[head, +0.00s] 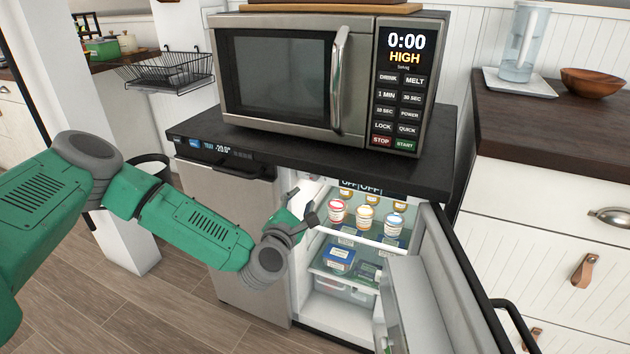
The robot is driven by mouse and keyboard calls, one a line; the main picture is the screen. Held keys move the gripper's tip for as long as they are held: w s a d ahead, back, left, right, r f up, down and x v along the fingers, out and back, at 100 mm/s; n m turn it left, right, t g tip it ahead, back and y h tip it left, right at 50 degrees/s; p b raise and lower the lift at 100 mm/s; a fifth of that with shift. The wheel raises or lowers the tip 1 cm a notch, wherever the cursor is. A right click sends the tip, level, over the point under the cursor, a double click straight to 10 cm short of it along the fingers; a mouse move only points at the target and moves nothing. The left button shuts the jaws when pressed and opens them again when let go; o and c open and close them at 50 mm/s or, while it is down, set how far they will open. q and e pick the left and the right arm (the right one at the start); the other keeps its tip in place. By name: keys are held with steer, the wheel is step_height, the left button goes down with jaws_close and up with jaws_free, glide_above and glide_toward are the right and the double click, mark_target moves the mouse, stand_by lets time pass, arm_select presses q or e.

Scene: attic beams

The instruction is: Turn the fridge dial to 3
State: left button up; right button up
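The small fridge under the dark counter stands open, its door (445,275) swung out to the right. Its lit inside (312,262) shows shelves with jars and boxes. My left gripper (308,207) is at the upper left of the fridge opening, by a pale fitting at the inner left wall. Its fingers are small and partly overlap the fitting, so I cannot tell whether they are open or touching it. I cannot make out the dial or its numbers; the gripper may hide it. My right gripper is not in view.
A microwave (280,75) stands on the counter (300,150) above the fridge. A panel (225,152) reading about -20.0 is left of the opening. Jars (364,217) and a blue box (339,260) sit on the shelves. White drawers (545,235) stand at the right.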

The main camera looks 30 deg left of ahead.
mark_target(313, 179)
arm_select(q)
steer(key=w, duration=0.2)
steer(key=w+a, duration=0.1)
steer(key=w, duration=0.1)
steer(key=w+a+b, duration=0.1)
steer(key=shift+w+f, duration=0.3)
steer(key=shift+w, duration=0.1)
steer(key=w, duration=0.3)
steer(key=shift+w+d+r+b, duration=0.15)
steer(key=shift+b, duration=0.15)
steer(key=shift+w+d+r, duration=0.1)
steer(key=shift+w+d, duration=0.1)
steer(key=shift+w, duration=0.1)
steer(key=shift+a, duration=0.35)
steer(key=shift+c, duration=0.5)
jaws_close()
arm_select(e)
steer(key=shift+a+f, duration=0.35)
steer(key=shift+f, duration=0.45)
